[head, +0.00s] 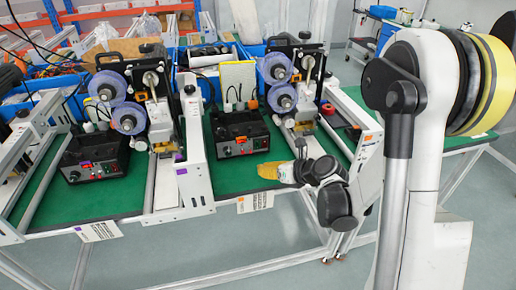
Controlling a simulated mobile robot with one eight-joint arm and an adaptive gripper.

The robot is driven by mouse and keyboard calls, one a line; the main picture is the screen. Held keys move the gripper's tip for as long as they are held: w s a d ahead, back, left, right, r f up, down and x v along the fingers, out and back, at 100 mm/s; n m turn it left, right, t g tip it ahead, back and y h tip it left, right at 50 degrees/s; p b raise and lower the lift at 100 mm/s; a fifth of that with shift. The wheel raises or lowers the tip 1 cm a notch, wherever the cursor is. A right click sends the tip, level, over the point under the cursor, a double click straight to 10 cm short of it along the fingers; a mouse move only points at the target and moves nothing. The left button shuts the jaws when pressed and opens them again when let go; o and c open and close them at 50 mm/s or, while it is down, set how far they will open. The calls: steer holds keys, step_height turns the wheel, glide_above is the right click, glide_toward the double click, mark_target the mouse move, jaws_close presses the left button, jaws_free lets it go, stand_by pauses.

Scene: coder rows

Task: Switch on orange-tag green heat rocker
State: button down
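The right machine's black control box (240,132) stands on the green bench mat, with small knobs and switches on its front panel (245,146). The green heat rocker is too small to make out surely. A paper label with an orange tag (255,201) hangs on the bench front below this box, and an orange square (368,139) marks the right frame panel. My gripper (272,171) is low over the mat, just in front of and right of the box; its yellowish end appears apart from the panel. Its finger opening is not readable.
A similar control box (95,157) stands at the left machine, with a purple-tagged label (98,231) below. A white side frame (193,150) separates the two stations. Blue-purple reels (281,97) and a press stand behind my gripper. Green mat is clear before the box.

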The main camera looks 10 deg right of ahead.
glide_toward(248, 154)
steer(key=shift+w+a+f, duration=0.85)
steer(key=shift+a+f, duration=0.1)
steer(key=shift+f, duration=0.2)
steer(key=shift+w, duration=0.75)
steer(key=shift+w+f, duration=0.1)
steer(key=shift+w, duration=0.3)
steer(key=shift+w, duration=0.35)
stand_by(0.6)
steer(key=shift+s, duration=0.2)
steer(key=shift+s+b, duration=0.35)
steer(key=shift+s, duration=0.25)
